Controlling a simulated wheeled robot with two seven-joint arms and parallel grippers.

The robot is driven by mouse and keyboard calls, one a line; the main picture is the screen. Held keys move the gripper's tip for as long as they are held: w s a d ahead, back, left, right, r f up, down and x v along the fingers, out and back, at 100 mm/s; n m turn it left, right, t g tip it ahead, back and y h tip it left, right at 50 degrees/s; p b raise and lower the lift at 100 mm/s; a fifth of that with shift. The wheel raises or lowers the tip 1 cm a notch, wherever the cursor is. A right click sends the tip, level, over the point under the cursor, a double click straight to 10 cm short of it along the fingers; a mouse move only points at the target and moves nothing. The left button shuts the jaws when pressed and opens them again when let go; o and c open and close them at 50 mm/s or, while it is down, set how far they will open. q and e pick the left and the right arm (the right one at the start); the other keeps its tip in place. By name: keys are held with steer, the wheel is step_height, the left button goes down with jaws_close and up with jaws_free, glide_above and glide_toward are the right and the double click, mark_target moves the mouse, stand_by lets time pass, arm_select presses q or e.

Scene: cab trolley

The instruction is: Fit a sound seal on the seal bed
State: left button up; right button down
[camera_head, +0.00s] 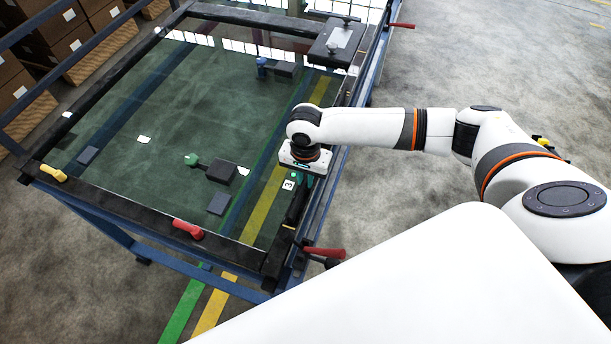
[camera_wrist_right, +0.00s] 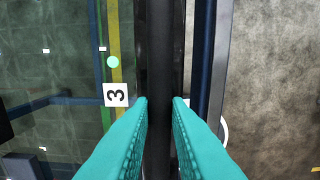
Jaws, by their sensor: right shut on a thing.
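My right gripper (camera_head: 308,178) is over the right side rail of the trolley, reaching in from the right. In the right wrist view its two teal fingers (camera_wrist_right: 160,102) stand on either side of a long black strip (camera_wrist_right: 160,45), which looks like a seal and is gripped between them. The strip runs along the rail beside the glass pane (camera_wrist_right: 60,75). In the head view a dark length of it shows just below the gripper (camera_head: 296,208). I cannot tell the strip from the seal bed under it, nor whether it is seated. My left gripper is not in view.
A white label "3" (camera_head: 289,185) lies beside the rail. Red handles (camera_head: 188,229) and (camera_head: 324,253) and a yellow one (camera_head: 53,173) sit on the frame. Dark blocks (camera_head: 221,172) lie on the glass. A dark box (camera_head: 337,43) stands at the far corner. Floor at right is clear.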

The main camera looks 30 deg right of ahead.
steer(key=c, duration=1.3)
jaws_free()
